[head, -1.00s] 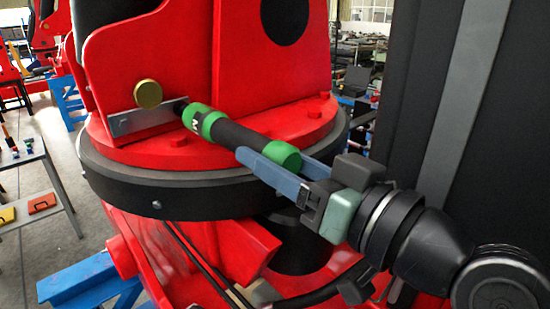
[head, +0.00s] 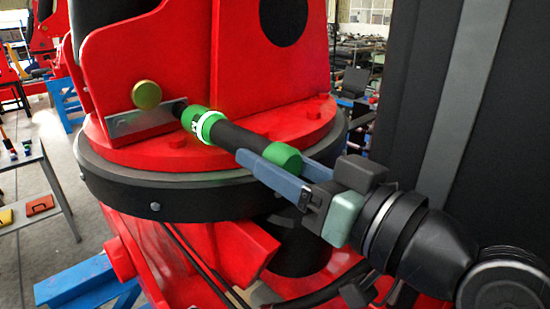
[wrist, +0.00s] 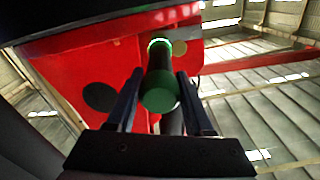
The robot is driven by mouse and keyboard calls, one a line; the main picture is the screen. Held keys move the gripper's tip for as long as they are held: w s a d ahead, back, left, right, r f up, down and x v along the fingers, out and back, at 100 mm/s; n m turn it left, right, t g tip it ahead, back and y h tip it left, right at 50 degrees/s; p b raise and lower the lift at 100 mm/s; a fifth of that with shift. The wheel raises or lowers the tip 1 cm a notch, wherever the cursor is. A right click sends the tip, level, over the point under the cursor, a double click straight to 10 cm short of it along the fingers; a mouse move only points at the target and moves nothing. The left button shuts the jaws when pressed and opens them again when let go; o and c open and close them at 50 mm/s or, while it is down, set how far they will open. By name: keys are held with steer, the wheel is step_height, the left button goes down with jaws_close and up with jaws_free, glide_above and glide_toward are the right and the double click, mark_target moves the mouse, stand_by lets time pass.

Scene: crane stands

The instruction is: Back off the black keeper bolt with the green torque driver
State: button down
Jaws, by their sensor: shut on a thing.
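The green torque driver (head: 240,138) has green end bands and a dark middle. It lies slanted, its nose at the grey metal plate (head: 145,121) on the red turntable. A ring near its nose glows pale green. My gripper (head: 284,150) is shut on the driver's rear part, with a blue-grey finger on either side. The wrist view shows the driver (wrist: 160,92) between my dark fingers (wrist: 159,76), pointing away toward the red structure. The black keeper bolt cannot be made out; a dark tip (head: 180,109) at the nose may be the driver's bit or the bolt.
A gold knob (head: 147,95) stands just left of the driver's nose. A red upright plate (head: 265,65) rises behind. The black turntable rim (head: 190,195) runs below, and a large black column (head: 420,100) stands close on the right.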

mark_target(291, 171)
steer(key=shift+v, duration=2.4)
